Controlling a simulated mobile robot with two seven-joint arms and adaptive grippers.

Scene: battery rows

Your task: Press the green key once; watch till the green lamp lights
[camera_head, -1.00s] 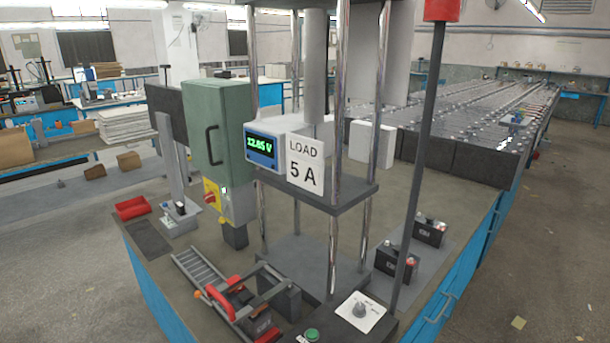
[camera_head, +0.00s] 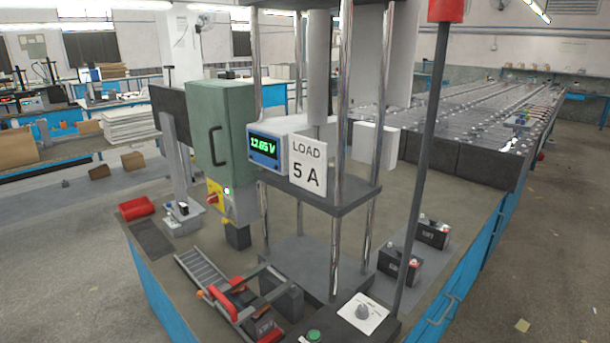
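The green key (camera_head: 313,335), a round green button, sits on a dark panel at the bottom edge of the head view. A white plate with a grey knob (camera_head: 362,312) is to its right. A small bright spot with a greenish tint (camera_head: 227,190) shows on the grey box below the green cabinet; I cannot tell if it is the green lamp. A dark pole carries a red section (camera_head: 445,10), cut off by the top edge, so anything above it is hidden. Neither of my grippers is in view.
A voltage display (camera_head: 264,146) with green digits stands beside a "LOAD 5 A" sign (camera_head: 307,165) on a shelf between chrome posts. A roller track with red parts (camera_head: 215,290) lies at front left. Two black batteries (camera_head: 400,266) stand on the right of the bench (camera_head: 285,215).

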